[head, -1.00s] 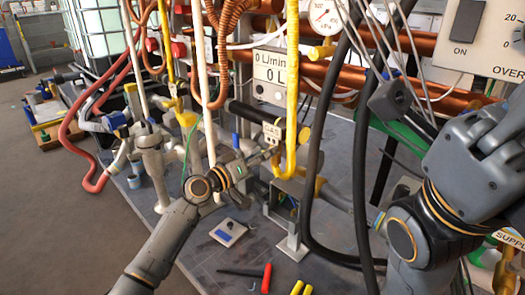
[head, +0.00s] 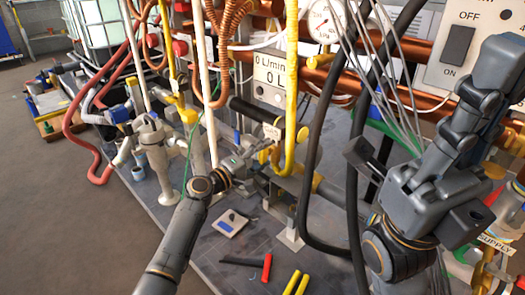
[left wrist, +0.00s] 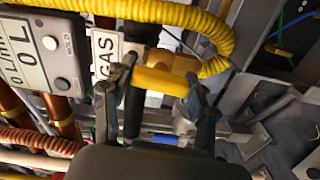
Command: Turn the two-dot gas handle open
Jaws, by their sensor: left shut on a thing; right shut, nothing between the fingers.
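In the left wrist view, a yellow handle (left wrist: 160,80) lies between the two dark fingers of my left gripper (left wrist: 156,98), beside a tag reading GAS (left wrist: 105,55). My left gripper is shut on this handle. In the head view, my left gripper (head: 262,158) is at the yellow handle just below the GAS tag (head: 272,132), beside the yellow hose (head: 291,90); the fingers are small there. I cannot make out any dots on the handle. My right gripper (head: 490,85) is raised at the right, close to the camera, shut and empty.
A flow meter (head: 270,75) reading 0 L/min and a round gauge (head: 322,22) are above the handle. Black hoses (head: 352,180) hang between my arms. Red-and-black pliers (head: 266,267) and a small white device (head: 230,223) lie on the grey platform. Open floor is at left.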

